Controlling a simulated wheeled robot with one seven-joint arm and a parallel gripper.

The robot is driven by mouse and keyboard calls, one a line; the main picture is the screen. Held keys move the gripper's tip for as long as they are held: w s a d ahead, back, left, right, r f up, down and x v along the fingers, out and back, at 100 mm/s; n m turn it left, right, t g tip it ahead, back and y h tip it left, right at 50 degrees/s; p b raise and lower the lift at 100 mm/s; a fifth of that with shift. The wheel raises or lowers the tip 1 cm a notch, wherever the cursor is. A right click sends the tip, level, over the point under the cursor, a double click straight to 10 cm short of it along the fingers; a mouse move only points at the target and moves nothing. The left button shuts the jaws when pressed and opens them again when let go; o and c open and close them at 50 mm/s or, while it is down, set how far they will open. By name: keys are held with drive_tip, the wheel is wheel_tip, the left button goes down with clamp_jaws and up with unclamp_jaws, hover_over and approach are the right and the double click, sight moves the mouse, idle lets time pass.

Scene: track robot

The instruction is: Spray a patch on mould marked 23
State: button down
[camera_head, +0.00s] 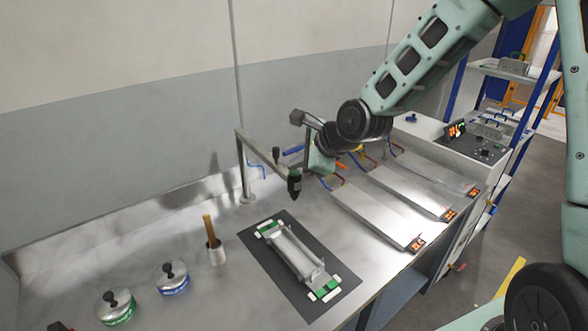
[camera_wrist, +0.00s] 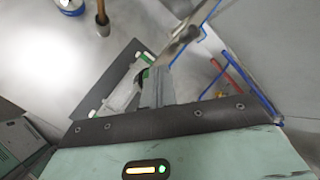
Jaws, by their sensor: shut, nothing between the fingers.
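A metal channel-shaped mould (camera_head: 293,252) with green and white corner pieces lies on a dark mat (camera_head: 258,262) on the steel bench. Part of it shows in the wrist view (camera_wrist: 122,98), behind my gripper. I cannot read a 23 on it. My gripper (camera_wrist: 158,75) is shut and empty, above the bench beside the stand. In the head view its fingertips are mostly hidden.
Several flat metal plates (camera_head: 375,212) with orange displays (camera_head: 416,244) lie to the right, with red and blue handles or hoses behind them. A brush pot (camera_head: 216,254) and two lidded tins (camera_head: 172,278) (camera_head: 117,306) stand at left. A wall closes the back.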

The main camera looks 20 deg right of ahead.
sight(299, 172)
idle(0.3)
drive_tip(key=shift+r+p, duration=0.45)
drive_tip(key=shift+p, duration=0.2)
wheel_tip(299, 172, up, 6)
drive_tip(key=p, duration=0.6)
drive_tip(key=shift+p, duration=0.3)
